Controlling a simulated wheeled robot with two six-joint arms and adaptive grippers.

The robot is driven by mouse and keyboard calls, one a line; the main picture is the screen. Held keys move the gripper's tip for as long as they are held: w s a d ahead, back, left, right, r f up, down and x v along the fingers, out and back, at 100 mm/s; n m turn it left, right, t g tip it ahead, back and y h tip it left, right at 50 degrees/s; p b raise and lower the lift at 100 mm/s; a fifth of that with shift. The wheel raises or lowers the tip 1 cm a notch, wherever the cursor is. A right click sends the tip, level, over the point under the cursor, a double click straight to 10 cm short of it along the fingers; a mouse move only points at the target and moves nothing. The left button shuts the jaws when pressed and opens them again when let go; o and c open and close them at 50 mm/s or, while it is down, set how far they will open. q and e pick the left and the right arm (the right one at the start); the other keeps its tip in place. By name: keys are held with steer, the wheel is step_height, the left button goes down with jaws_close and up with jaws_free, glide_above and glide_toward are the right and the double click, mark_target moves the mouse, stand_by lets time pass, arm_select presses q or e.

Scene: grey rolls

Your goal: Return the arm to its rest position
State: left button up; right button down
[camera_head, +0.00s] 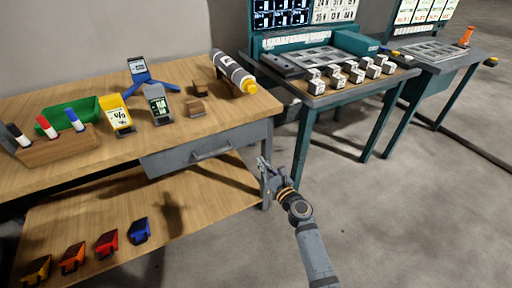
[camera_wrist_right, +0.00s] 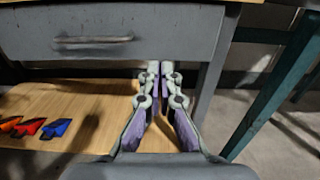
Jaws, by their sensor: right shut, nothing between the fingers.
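My right gripper (camera_head: 265,165) is at the front right corner of the wooden workbench (camera_head: 60,185), in front of its leg and right of the drawer. In the right wrist view the fingers (camera_wrist_right: 153,75) are shut with nothing between them, and they point at the bench just below the drawer (camera_wrist_right: 110,35). My right arm (camera_head: 310,240) reaches up from the bottom of the head view. My left gripper is not in view.
The grey roll (camera_head: 233,73) lies near the bench's back right. Markers in a wooden block (camera_head: 55,148), a green bin (camera_head: 75,112) and a blue stand (camera_head: 147,85) are on top. Coloured bins, including a blue one (camera_head: 139,231), sit on the lower shelf. Floor (camera_head: 400,220) to the right is clear.

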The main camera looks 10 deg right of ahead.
steer(key=s+f+n+g, duration=0.5)
steer(key=f+n, duration=0.4)
steer(key=f, duration=0.6)
steer(key=s+d+f+n+g+h, duration=0.2)
steer(key=s+d+f+n+g, duration=0.15)
steer(key=s+f+n, duration=0.55)
steer(key=s+d+f+n+g+h, duration=0.1)
steer(key=s+d+f+n+g, duration=0.3)
steer(key=s+f, duration=0.75)
steer(key=s+d+f+n+g+h, duration=0.1)
steer(key=s+d+f+n+h, duration=0.1)
steer(key=s+d+f+n, duration=0.4)
steer(key=s+d+f+n+g+h, duration=0.15)
steer(key=s+n, duration=0.25)
steer(key=s, duration=0.4)
arm_select(q)
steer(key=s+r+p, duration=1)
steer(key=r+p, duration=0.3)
steer(key=p, duration=0.6)
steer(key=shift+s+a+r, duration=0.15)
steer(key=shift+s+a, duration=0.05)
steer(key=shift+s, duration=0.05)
arm_select(e)
steer(key=s+r+g, duration=0.1)
steer(key=s+r, duration=1)
steer(key=r, duration=0.1)
steer(key=shift+s+d+r+n, duration=0.25)
steer(key=shift+s+d+n, duration=0.1)
steer(key=shift+n, duration=0.05)
